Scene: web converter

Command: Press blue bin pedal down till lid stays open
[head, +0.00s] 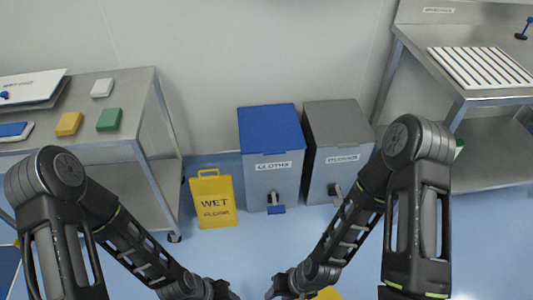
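The bin with the blue lid (269,128) stands against the back wall, labelled "CLOTHS". Its lid is shut and its body (268,185) is grey. The blue pedal (277,210) sticks out at its foot, near the floor. My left gripper (226,290) and my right gripper (279,288) are low at the bottom edge of the head view, in front of the bin and apart from the pedal. Both are dark and partly cut off, so I cannot tell whether their fingers are open.
A grey-lidded bin (336,114) stands right beside the blue one. A yellow wet-floor sign (212,200) stands to its left. Steel tables stand at left (145,95) and right (410,40). Blue floor before the bin looks clear; something yellow (328,293) shows at the bottom edge.

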